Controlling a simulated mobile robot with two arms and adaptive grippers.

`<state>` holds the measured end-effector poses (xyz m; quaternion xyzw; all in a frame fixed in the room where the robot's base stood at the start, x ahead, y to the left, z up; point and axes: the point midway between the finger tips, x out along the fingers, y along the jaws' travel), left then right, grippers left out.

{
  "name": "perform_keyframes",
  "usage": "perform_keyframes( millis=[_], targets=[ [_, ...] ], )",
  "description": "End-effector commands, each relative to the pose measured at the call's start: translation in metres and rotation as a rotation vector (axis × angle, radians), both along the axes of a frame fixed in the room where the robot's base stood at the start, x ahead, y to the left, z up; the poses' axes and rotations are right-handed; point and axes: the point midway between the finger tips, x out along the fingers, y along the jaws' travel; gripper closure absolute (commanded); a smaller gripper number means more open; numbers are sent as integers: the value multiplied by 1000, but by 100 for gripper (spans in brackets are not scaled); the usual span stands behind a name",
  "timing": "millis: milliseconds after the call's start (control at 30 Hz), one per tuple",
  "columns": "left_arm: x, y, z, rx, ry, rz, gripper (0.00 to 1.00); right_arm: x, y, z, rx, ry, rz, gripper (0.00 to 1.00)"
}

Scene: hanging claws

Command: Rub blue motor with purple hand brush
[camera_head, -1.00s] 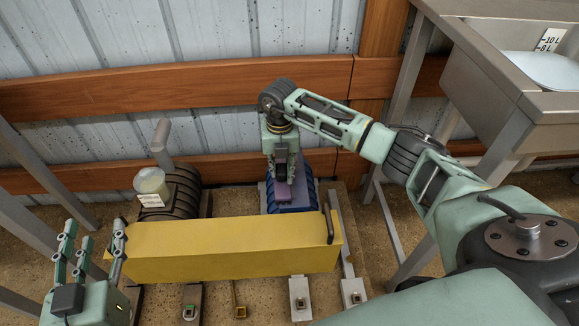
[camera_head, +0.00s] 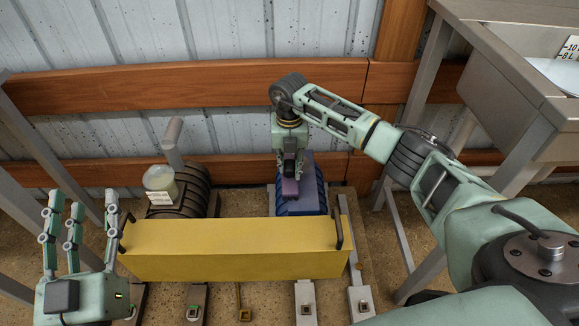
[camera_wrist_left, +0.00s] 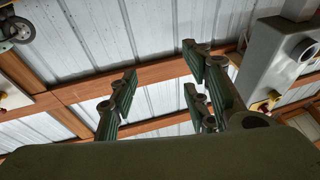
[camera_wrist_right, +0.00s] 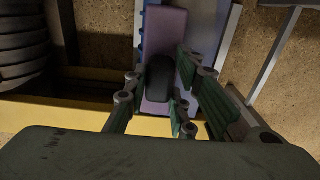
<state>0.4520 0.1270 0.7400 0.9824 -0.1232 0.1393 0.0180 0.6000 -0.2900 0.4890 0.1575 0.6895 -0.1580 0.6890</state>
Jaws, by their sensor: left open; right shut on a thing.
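The blue motor (camera_head: 306,199) stands behind the yellow box at the middle. In the right wrist view its blue ribbed edge (camera_wrist_right: 144,45) shows beside the brush. The purple hand brush (camera_head: 291,187) lies over the motor's top left side and shows as a purple block with a dark handle in the right wrist view (camera_wrist_right: 163,40). My right gripper (camera_head: 290,170) is shut on the brush from above, right at the motor. Whether bristles touch the motor is hidden. My left gripper (camera_head: 82,222) is open and empty at the left, fingers up; its fingers show in the left wrist view (camera_wrist_left: 165,100).
A long yellow box (camera_head: 235,250) with dark end handles lies in front of the motor. A metal sink table (camera_head: 500,60) stands at the right, a wall behind.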

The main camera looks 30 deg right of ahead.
Motion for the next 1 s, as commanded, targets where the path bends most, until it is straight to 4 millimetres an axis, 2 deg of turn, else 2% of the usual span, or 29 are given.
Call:
perform_keyframes(
  millis=[167,1000],
  targets=[
    [0,0,-1,2,9,0,56,0,-2,1,0,0,0,98],
    [3,9,-70,91,347,21,56,-16,-34,-2,0,0,0,98]
  ],
)
